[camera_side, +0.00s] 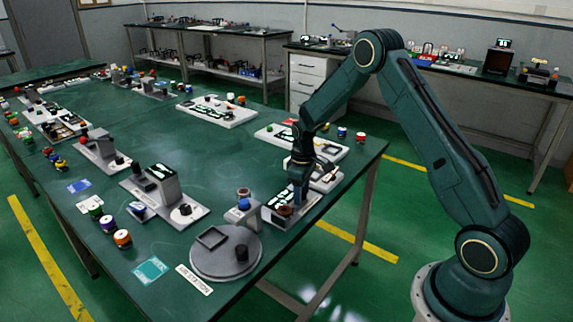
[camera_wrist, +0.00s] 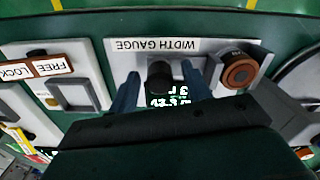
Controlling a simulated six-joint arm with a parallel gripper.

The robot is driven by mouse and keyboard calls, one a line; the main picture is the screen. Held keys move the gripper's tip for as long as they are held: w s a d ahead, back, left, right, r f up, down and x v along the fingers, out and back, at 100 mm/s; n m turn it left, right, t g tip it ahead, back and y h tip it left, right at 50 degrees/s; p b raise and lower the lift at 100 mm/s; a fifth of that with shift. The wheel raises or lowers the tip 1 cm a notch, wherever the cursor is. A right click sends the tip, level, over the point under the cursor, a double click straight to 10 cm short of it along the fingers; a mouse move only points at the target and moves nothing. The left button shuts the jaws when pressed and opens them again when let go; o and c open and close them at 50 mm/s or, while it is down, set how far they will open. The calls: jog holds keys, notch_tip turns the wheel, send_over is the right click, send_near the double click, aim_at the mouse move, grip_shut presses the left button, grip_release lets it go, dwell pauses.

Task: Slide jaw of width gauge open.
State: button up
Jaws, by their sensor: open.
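A reddish-brown round piece (camera_wrist: 238,70) sits in the grey holder to the right. My gripper (camera_wrist: 160,88) is open, with one blue-grey finger on each side of the knob. I cannot tell whether either finger touches it. The moving jaw is not clearly distinguishable.
A grey round plate (camera_side: 215,265) with a square frame and a black post stands in front of the gauge. A FREE/LOCK panel (camera_wrist: 35,68) and a grey square frame (camera_wrist: 78,96) lie left in the wrist view. The table's middle (camera_side: 195,140) is clear.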

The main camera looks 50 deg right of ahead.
jog(key=shift+f, duration=0.15)
grip_shut()
jog(key=shift+d, duration=1.1)
grip_release()
notch_tip(320, 180, up, 14)
dwell(0.3)
